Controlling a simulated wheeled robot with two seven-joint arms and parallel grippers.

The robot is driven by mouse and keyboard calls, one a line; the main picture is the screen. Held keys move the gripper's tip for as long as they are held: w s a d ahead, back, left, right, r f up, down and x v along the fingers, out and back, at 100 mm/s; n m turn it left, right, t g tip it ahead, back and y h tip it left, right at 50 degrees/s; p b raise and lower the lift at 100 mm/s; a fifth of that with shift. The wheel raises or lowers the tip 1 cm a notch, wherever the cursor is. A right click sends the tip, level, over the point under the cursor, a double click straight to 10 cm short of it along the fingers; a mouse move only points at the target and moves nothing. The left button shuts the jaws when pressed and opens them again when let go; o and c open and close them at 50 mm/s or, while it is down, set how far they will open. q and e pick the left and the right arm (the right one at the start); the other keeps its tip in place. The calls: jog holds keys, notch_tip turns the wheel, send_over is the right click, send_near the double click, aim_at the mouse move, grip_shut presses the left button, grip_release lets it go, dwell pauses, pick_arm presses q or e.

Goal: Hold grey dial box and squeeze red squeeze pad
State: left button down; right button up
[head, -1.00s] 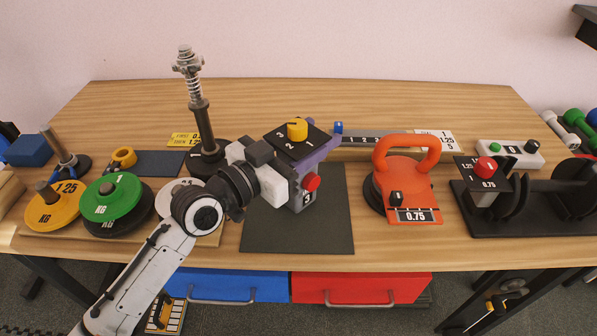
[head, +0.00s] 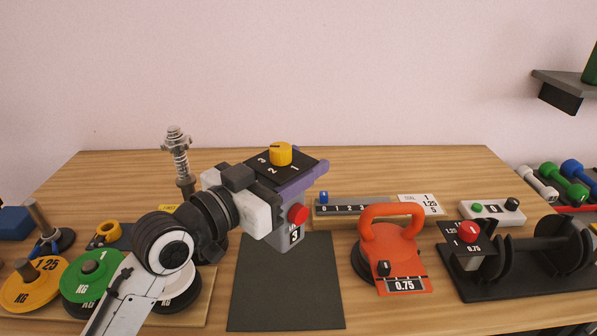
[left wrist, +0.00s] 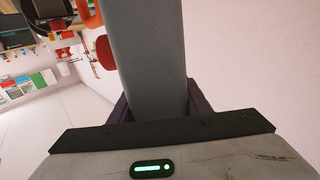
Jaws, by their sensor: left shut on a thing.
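The grey dial box (head: 267,235) has a black top plate marked 1, 2, 3 with a yellow knob (head: 280,154). A round red squeeze pad (head: 298,214) sticks out of its side, above a label reading 3. My left gripper (head: 293,187), with purple fingers, is shut on the box and seems to hold it above the back of the dark mat. In the left wrist view the box's grey face (left wrist: 155,55) rises between the fingers (left wrist: 158,108). Nothing is seen touching the red pad. My right gripper is not in view.
The dark mat (head: 286,295) is bare. An orange kettlebell-shaped device (head: 392,245) stands right of it, before a numbered rail (head: 350,208). A black rack (head: 520,280) with a red-knobbed box (head: 467,250) is farther right. Weight plates (head: 95,272) and a spring post (head: 180,165) are left.

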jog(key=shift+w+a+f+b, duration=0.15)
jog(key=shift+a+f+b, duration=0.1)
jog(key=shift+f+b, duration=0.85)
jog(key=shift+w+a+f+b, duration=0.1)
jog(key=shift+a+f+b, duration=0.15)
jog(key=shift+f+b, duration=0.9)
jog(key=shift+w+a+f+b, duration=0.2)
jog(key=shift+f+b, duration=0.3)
jog(key=shift+b, duration=1.2)
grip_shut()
